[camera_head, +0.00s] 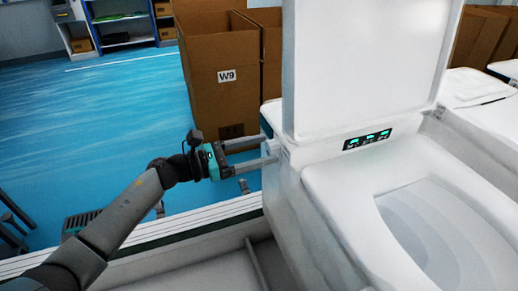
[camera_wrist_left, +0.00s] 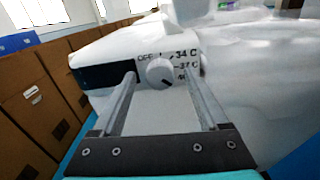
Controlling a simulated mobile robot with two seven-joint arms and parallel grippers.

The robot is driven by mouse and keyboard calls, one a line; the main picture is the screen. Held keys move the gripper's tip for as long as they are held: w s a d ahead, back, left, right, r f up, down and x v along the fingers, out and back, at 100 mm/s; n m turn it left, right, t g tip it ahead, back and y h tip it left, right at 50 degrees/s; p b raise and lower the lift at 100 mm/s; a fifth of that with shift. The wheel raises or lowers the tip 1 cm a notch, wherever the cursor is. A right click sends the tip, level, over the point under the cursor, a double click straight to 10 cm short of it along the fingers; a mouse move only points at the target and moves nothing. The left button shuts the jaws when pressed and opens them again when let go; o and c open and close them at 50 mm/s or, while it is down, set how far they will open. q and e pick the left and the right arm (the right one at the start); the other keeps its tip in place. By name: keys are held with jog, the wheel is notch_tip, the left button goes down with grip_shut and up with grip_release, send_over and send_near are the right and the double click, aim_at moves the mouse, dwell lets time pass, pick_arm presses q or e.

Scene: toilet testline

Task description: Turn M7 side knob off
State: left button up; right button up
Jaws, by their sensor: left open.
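The side knob (camera_wrist_left: 160,73) is a small round white knob on the toilet's side, seen in the left wrist view. Printed marks surround it: "OFF" at upper left, "34 C" at upper right and further temperatures below that on the right. A dark mark shows on the knob's lower right; which setting it points to is unclear. The white toilet (camera_head: 335,190) has its lid up in the head view. My left gripper (camera_head: 267,150) is open at the toilet's left side, its fingers (camera_wrist_left: 160,82) on either side of the knob; contact cannot be told. No M7 label is readable.
A lit control panel (camera_head: 367,140) sits on the toilet's top, beside the raised lid (camera_head: 365,60). A cardboard box marked W9 (camera_head: 222,100) stands behind my gripper. Another white toilet (camera_head: 490,120) is at right. Blue floor (camera_head: 110,110) lies open at left.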

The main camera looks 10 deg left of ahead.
pick_arm(q)
grip_shut()
dwell(0.5)
